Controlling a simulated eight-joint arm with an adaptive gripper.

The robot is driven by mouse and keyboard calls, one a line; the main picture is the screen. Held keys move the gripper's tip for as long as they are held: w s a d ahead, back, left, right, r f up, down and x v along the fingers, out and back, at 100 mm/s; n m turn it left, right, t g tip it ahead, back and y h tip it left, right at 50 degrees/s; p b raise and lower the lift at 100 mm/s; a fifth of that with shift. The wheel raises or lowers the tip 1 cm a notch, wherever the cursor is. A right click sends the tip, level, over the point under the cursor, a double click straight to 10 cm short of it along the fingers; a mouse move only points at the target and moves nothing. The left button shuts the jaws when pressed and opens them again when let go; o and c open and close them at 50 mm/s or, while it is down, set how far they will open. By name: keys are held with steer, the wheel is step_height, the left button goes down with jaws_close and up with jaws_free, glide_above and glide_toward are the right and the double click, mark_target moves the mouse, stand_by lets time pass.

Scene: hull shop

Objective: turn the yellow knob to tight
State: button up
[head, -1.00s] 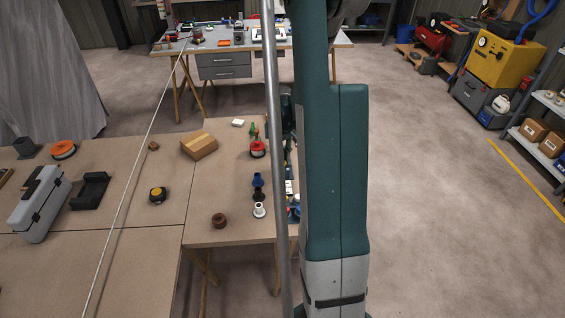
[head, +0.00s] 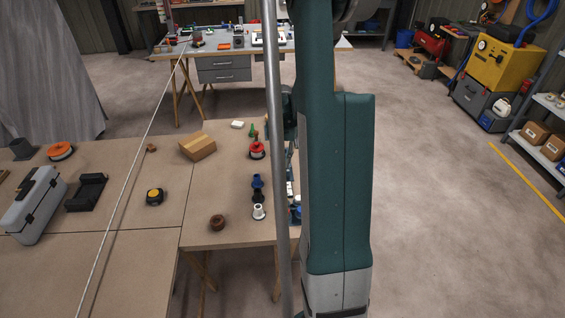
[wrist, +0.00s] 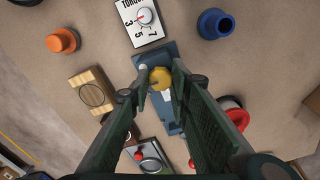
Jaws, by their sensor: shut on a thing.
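The yellow knob (wrist: 161,78) sits on a blue block (wrist: 168,108) in the wrist view, with a small dark mark on its face. My gripper (wrist: 159,82) has its two dark fingers on either side of the knob and is shut on it. A small whitish peg stands just beside the knob. The fingers hide part of the blue block. In the head view my arm covers this spot, so the knob cannot be seen there.
A white torque dial card (wrist: 140,20) lies just beyond the block. A cardboard box (head: 197,147) lies on the bench.

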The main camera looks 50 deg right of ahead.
mark_target(282, 163)
steer(key=m+b, duration=0.1)
steer(key=m, duration=1.1)
steer(key=shift+b, duration=0.3)
steer(key=o, duration=0.9)
steer(key=shift+r, duration=0.2)
steer(key=shift+r, duration=5.8)
